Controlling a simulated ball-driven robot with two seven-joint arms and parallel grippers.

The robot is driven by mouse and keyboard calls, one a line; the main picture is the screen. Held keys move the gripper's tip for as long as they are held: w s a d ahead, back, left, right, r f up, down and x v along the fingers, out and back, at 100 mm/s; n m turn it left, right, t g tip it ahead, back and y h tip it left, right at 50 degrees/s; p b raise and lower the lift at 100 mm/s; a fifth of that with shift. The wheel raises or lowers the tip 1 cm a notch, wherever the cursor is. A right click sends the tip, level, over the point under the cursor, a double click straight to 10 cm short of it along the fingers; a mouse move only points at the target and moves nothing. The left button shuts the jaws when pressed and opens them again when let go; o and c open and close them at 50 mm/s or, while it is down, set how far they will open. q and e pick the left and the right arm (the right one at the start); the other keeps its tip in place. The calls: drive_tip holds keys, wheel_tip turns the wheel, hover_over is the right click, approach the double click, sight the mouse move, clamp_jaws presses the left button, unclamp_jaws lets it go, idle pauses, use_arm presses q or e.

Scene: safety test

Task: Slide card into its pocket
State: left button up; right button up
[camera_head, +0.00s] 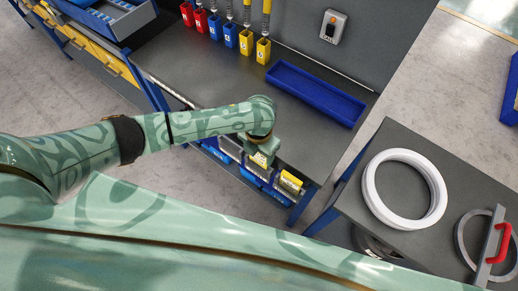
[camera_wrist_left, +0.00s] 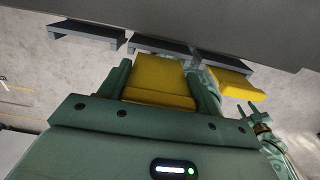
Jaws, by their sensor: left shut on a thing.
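My left gripper (camera_head: 262,150) is at the front edge of the workbench and is shut on a yellow card (camera_head: 261,160). In the left wrist view the card (camera_wrist_left: 160,80) sits between the two fingers. A row of grey pockets shows beyond it: a left pocket (camera_wrist_left: 85,34), a middle pocket (camera_wrist_left: 160,46) and a right one (camera_wrist_left: 225,64). The held card's far edge is close to the middle pocket; I cannot tell whether it is inside. Another yellow card (camera_wrist_left: 232,84) is at the right pocket, and it shows in the head view (camera_head: 290,182).
Blue bins hang below the pockets. A long blue tray (camera_head: 315,93) lies on the workbench (camera_head: 220,80), with several colored holders behind. A side table at right bears a white ring (camera_head: 374,190) and a red handle (camera_head: 499,244). Green parts, perhaps my right arm, show in the left wrist view.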

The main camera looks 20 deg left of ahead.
use_arm(q)
drive_tip(key=shift+f+b, duration=1.3)
drive_tip(key=shift+f, duration=0.8)
drive_tip(key=o, duration=1)
wheel_tip(320, 180, up, 16)
drive_tip(key=p, duration=0.6)
drive_tip(key=shift+r, duration=0.25)
wheel_tip(320, 180, up, 7)
drive_tip(key=p, duration=0.9)
hover_over(259, 158)
drive_tip(key=shift+w+a+b, duration=0.1)
drive_tip(key=shift+w+b, duration=0.2)
drive_tip(key=shift+f, duration=0.1)
